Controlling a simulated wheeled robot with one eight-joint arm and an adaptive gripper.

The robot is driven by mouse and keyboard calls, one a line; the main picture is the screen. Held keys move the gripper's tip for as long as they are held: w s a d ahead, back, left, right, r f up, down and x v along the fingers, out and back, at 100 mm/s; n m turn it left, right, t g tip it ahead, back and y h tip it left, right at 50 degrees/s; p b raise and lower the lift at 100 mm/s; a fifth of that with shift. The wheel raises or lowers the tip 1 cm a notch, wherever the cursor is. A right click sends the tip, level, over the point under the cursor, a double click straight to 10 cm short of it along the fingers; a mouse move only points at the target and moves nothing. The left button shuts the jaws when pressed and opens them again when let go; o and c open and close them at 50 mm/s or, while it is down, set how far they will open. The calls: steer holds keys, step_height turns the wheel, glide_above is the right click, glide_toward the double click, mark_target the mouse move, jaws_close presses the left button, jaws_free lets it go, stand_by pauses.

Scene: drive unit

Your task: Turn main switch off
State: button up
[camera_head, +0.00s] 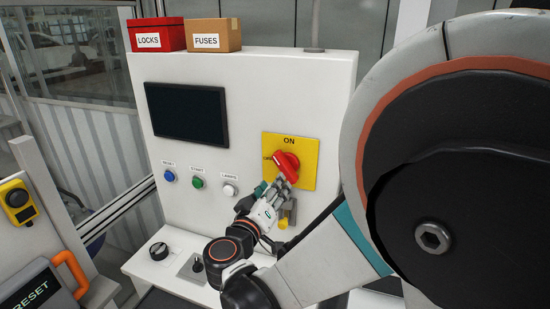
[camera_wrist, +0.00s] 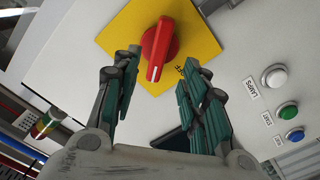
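The main switch is a red rotary knob (camera_head: 287,166) on a yellow plate (camera_head: 305,146) marked ON at the top and OFF at the left. In the wrist view the red knob (camera_wrist: 160,45) shows a white mark at its lower end, close to the OFF lettering; I cannot tell its exact setting. My gripper (camera_wrist: 161,60) is open, its two fingers on either side of the knob's near end. No clear grip shows. In the head view my gripper (camera_head: 280,187) comes from below and covers the lower part of the knob and plate.
Blue, green and white buttons (camera_head: 229,189) sit left of the switch, under a dark screen (camera_head: 187,113). A yellow-tipped part (camera_head: 283,222) is just below my gripper. A red LOCKS box (camera_head: 156,35) and a FUSES box (camera_head: 213,35) stand on top of the cabinet.

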mark_target(284, 172)
steer(key=x, duration=0.9)
steer(key=shift+w+p, duration=0.15)
steer(key=shift+p, duration=0.15)
jaws_close()
